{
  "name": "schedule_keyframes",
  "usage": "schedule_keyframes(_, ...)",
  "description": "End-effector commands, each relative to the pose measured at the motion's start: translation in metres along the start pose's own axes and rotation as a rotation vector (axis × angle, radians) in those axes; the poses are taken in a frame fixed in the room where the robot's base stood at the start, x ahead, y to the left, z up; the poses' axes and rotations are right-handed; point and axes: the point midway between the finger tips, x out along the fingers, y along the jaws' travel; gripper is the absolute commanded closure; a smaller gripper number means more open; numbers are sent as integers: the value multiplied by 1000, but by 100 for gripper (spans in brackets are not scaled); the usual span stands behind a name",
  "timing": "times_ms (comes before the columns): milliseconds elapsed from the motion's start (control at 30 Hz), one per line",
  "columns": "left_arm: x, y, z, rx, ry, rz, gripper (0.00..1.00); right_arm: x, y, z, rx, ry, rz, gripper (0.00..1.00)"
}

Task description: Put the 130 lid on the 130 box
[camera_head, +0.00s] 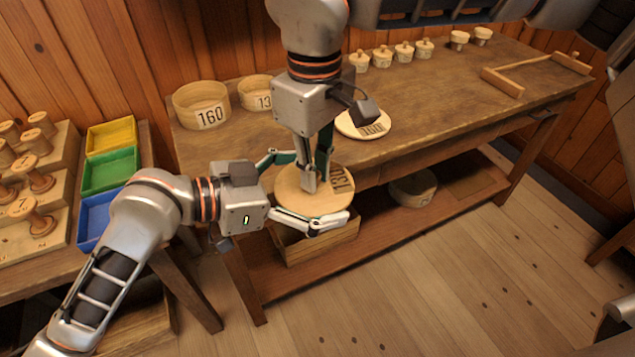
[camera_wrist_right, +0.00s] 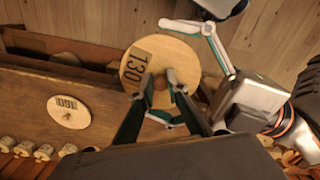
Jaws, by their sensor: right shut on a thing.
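The 130 lid (camera_head: 291,193) is a round wooden disc marked 130, held in front of the bench's near edge. My right gripper (camera_head: 318,178) comes down from above and is shut on the lid's knob; the right wrist view shows the lid (camera_wrist_right: 190,55) with the fingers (camera_wrist_right: 162,82) at its middle. My left gripper (camera_head: 312,190) is open, its fingers spread on two sides of the lid; I cannot tell whether they touch it. The 130 box (camera_head: 252,88) stands on the bench at the back, its label partly hidden by my right gripper.
The 160 box (camera_head: 190,108) stands left of the 130 box. The 160 lid (camera_head: 372,128) lies near the bench's front edge. Several small knobbed pieces (camera_head: 404,52) line the back. A wooden frame (camera_head: 502,82) lies at the right. A round box (camera_head: 413,188) sits on the lower shelf.

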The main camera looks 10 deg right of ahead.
Motion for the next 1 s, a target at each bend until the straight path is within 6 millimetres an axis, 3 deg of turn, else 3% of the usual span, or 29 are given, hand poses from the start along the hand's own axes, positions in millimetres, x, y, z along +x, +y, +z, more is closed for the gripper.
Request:
schedule_keyframes(33,0,0,0,0,0,0,16,0,0,0,0,0,0,100)
schedule_keyframes(100,0,0,0,0,0,0,32,0,0,0,0,0,0,100)
schedule_keyframes(200,0,0,0,-1,0,0,32,0,0,0,-1,1,0,100)
schedule_keyframes(233,0,0,0,-1,1,0,32,0,0,0,-1,1,0,83)
schedule_keyframes(300,0,0,0,-1,1,1,32,0,0,0,-1,1,0,66)
schedule_keyframes(700,0,0,0,0,1,0,32,0,2,4,20,-20,-2,66)
schedule_keyframes(833,0,0,0,0,1,0,32,-2,9,23,105,-104,-14,66)
schedule_keyframes(1000,0,0,0,0,1,0,32,-9,14,60,264,-277,-48,66)
